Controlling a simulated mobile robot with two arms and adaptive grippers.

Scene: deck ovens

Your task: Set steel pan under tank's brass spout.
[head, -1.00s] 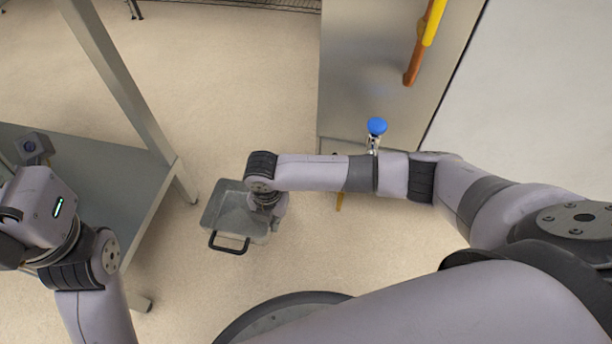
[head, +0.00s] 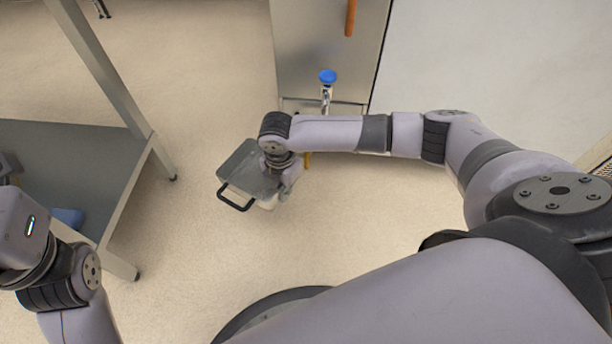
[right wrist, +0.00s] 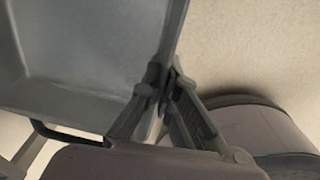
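The steel pan (head: 243,165) is a grey rectangular tray with a dark loop handle (head: 236,199) toward me. My right gripper (head: 279,177) is at its right side, partly hidden under my wrist. In the right wrist view my right gripper (right wrist: 160,80) is shut on the rim of the pan (right wrist: 85,75). The steel tank (head: 330,45) stands beyond my arm. A tap with a blue knob (head: 327,76) is on its front. A small yellow-brown piece (head: 307,160) shows below my arm; I cannot tell whether it is the brass spout. My left gripper's fingers are not visible.
A blue item (head: 68,218) lies on that shelf. An orange handle (head: 350,18) is on the tank. Open beige floor (head: 200,70) lies between table and tank.

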